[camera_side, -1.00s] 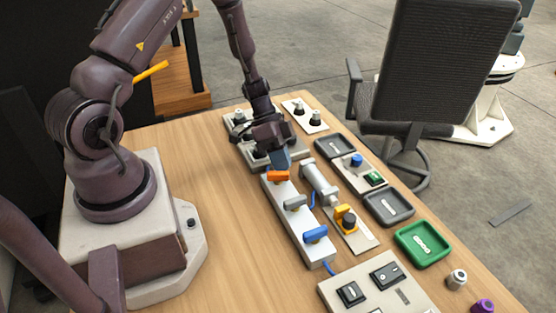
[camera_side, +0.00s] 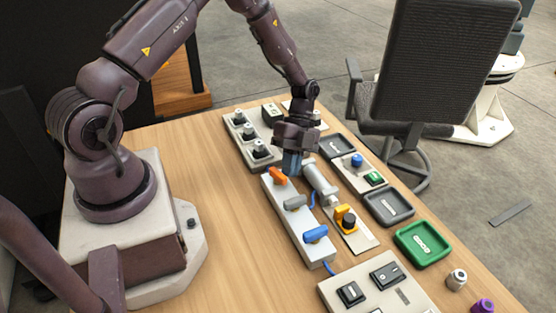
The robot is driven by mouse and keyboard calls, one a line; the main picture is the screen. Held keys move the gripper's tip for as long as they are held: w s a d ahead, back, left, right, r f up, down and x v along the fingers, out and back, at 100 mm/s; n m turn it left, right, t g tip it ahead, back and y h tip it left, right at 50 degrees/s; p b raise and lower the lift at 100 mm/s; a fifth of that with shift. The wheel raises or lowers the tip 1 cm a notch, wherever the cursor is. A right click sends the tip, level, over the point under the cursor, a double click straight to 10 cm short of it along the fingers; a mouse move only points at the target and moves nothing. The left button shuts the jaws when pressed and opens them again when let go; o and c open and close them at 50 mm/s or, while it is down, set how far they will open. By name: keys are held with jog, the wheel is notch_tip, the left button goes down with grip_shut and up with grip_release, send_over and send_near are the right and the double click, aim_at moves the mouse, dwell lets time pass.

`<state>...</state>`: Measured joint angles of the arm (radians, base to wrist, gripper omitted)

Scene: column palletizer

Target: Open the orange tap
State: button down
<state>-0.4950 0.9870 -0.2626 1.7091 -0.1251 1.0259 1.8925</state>
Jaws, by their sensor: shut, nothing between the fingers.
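The orange tap (camera_side: 279,176) is at the far end of a white manifold block (camera_side: 289,211), which also carries a grey tap (camera_side: 295,203) and a blue tap (camera_side: 315,235). The orange handle lies at a slant to the block, unlike the grey and blue handles. My gripper (camera_side: 291,170) is shut and empty, pointing down just right of the orange handle, close to it. I cannot tell whether its fingertips touch the handle.
A grey cylinder (camera_side: 320,182) lies just right of the manifold. A panel with black knobs (camera_side: 249,133) stands behind. Trays, including a green one (camera_side: 424,245), line the right edge. A switch panel (camera_side: 375,287) is in front. The wooden table (camera_side: 225,215) left of the manifold is clear.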

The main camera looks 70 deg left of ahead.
jog(key=shift+d+m, duration=0.1)
jog(key=shift+m, duration=0.2)
jog(key=shift+s, duration=0.1)
jog(key=shift+s+a, duration=0.5)
jog(key=shift+s, duration=0.4)
jog(key=w, duration=0.5)
jog(key=v, duration=1)
jog(key=shift+w+d, duration=0.2)
jog(key=shift+w, duration=0.1)
jog(key=shift+r, duration=0.1)
